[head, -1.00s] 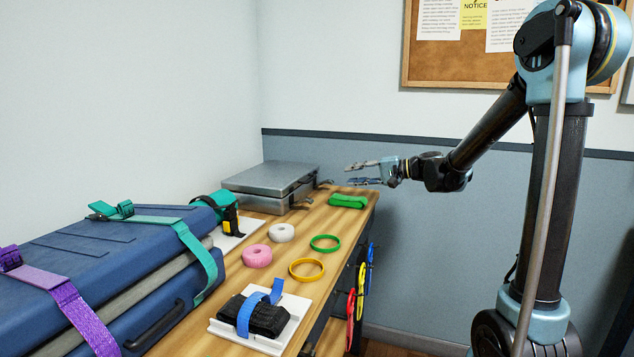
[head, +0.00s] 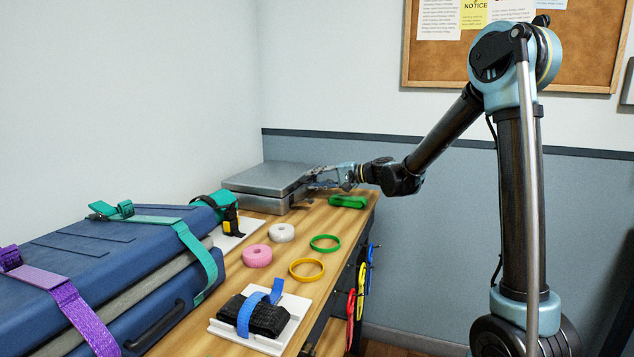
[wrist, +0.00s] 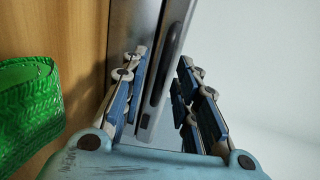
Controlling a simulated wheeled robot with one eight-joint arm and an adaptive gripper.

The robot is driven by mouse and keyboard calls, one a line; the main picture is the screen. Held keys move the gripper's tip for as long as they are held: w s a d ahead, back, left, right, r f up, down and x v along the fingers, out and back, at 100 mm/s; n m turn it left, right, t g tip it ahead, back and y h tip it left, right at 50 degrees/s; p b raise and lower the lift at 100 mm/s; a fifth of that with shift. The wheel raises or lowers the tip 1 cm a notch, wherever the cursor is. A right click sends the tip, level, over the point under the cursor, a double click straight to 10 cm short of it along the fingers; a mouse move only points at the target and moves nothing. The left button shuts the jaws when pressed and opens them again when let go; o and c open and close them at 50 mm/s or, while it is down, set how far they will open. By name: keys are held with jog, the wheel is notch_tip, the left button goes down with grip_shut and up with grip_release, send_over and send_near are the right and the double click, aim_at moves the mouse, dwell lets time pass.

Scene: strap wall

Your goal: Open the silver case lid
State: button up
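The silver case (head: 262,186) lies flat at the far end of the wooden bench against the wall, with its lid down. My gripper (head: 318,178) is at the right front edge of the case in the head view. In the wrist view my gripper (wrist: 163,95) is open, its blue-padded fingers on either side of the case's lid edge (wrist: 176,45). A dark handle or latch strip (wrist: 158,85) shows between the fingers. I cannot tell whether a finger touches the case.
A green strap roll (head: 347,201) lies just in front of my gripper; it also shows at left in the wrist view (wrist: 28,105). Tape rolls, including a pink one (head: 257,256), and rings lie mid-bench. A strapped blue suitcase (head: 110,255) fills the left.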

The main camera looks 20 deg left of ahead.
jog(key=shift+a, duration=0.1)
grip_shut()
jog(key=shift+s, duration=0.1)
